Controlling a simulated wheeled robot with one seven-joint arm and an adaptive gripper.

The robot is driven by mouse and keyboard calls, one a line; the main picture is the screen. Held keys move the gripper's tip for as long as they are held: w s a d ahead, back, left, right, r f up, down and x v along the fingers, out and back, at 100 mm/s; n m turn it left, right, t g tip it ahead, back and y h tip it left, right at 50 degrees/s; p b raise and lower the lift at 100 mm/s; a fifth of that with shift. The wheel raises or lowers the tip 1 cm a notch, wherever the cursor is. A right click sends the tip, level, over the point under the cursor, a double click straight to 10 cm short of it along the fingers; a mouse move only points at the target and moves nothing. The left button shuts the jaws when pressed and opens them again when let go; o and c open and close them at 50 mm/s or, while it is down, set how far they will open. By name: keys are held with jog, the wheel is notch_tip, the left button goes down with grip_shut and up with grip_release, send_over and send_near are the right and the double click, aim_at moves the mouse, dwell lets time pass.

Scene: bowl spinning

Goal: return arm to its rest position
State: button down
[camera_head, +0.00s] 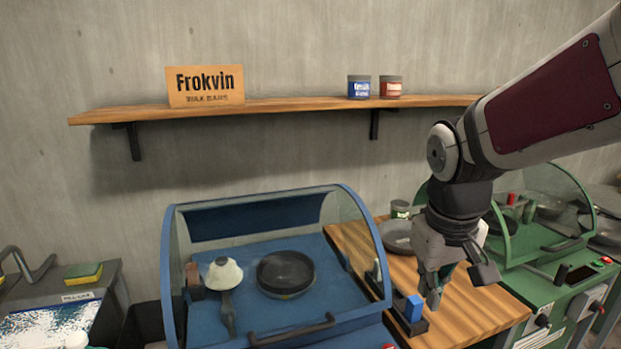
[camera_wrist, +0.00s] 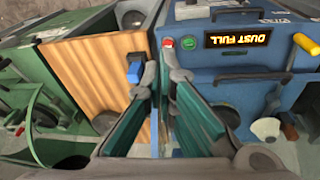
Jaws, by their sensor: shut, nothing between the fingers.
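My gripper (camera_head: 440,286) hangs from my arm at the right of the head view, pointing down above the wooden counter (camera_head: 470,318). In the wrist view its two long green-sided fingers (camera_wrist: 160,68) reach forward close together, with nothing seen between them. A small blue block (camera_head: 413,308) in a dark holder stands on the counter, just left of and below the fingers in the head view. The block also shows left of the fingertips in the wrist view (camera_wrist: 134,72).
A blue machine (camera_head: 230,325) with a clear hood holds a dark bowl (camera_head: 286,272) and a white-topped tool (camera_head: 224,274). A green machine (camera_head: 550,265) stands right. A shelf (camera_head: 290,104) with a sign (camera_head: 205,86) and two cans (camera_head: 375,87) runs along the wall.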

jog(key=s+r+m+t+y, duration=0.1)
jog(key=s+r, duration=0.3)
jog(key=s, duration=1.1)
jog(key=shift+d+m+t, duration=0.15)
jog(key=shift+m+t, duration=0.35)
jog(key=shift+t, duration=0.3)
jog(key=shift+w, duration=0.1)
dwell(3.2)
